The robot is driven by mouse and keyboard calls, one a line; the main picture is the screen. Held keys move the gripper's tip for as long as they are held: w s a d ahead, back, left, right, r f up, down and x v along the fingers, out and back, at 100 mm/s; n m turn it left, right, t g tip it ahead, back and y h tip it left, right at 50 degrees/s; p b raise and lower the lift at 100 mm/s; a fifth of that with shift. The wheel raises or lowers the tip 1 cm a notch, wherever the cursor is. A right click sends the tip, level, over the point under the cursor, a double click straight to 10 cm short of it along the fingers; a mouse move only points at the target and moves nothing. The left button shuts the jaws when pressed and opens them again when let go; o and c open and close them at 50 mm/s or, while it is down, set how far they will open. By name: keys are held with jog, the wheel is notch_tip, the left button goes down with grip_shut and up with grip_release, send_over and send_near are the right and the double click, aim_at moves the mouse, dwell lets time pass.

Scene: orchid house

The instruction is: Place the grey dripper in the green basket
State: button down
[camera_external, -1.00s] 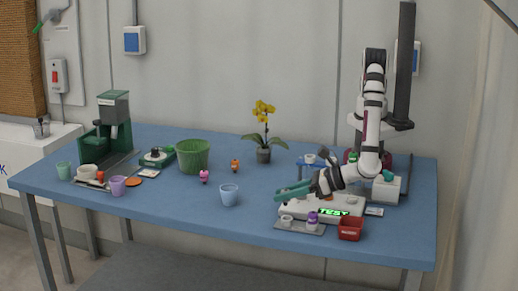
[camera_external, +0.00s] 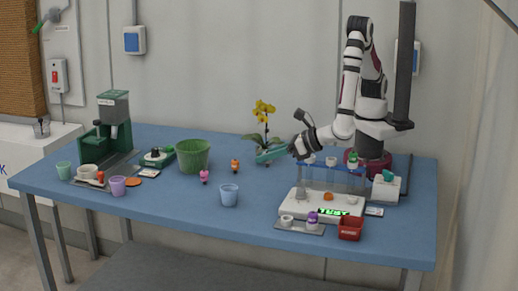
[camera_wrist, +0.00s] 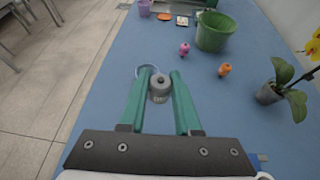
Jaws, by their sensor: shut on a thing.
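My gripper (camera_external: 270,156) has teal fingers and is raised above the table, in front of the orchid in the external view. In the wrist view the fingers (camera_wrist: 160,85) are shut on a small grey dripper (camera_wrist: 159,89), held between the tips. In the external view the dripper is too small to make out clearly. The green basket (camera_external: 194,157) stands upright on the table, left of my gripper and apart from it. It also shows at the upper right of the wrist view (camera_wrist: 212,34), and looks empty as far as I can see.
A yellow orchid (camera_external: 264,125) stands close behind my gripper. A blue cup (camera_external: 229,195), a pink figure (camera_external: 204,177) and an orange figure (camera_external: 235,166) stand around the basket's front and right. A white device (camera_external: 322,204) and red bin (camera_external: 350,229) are at front right.

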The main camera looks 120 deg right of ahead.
jog(key=w+d+f+m+g+y, duration=0.25)
jog(key=d+m+g+y, duration=0.55)
jog(key=d+m, duration=0.9)
jog(key=w+d+r+m+t, duration=0.1)
jog(key=w+d+r+m, duration=0.15)
jog(key=d, duration=0.25)
jog(key=w+d+r+m+t+h, duration=0.1)
jog(key=w+d+m, duration=0.1)
jog(key=d+m, duration=0.25)
jog(key=w+d+r+m+t, duration=0.1)
jog(key=w+d+r+m, duration=0.15)
jog(key=d, duration=0.35)
jog(key=shift+m, duration=0.35)
jog(key=f, duration=1)
jog(key=shift+a+f, duration=0.3)
jog(key=shift+f, duration=0.1)
jog(key=c, duration=0.5)
grip_release()
jog(key=shift+c, duration=0.2)
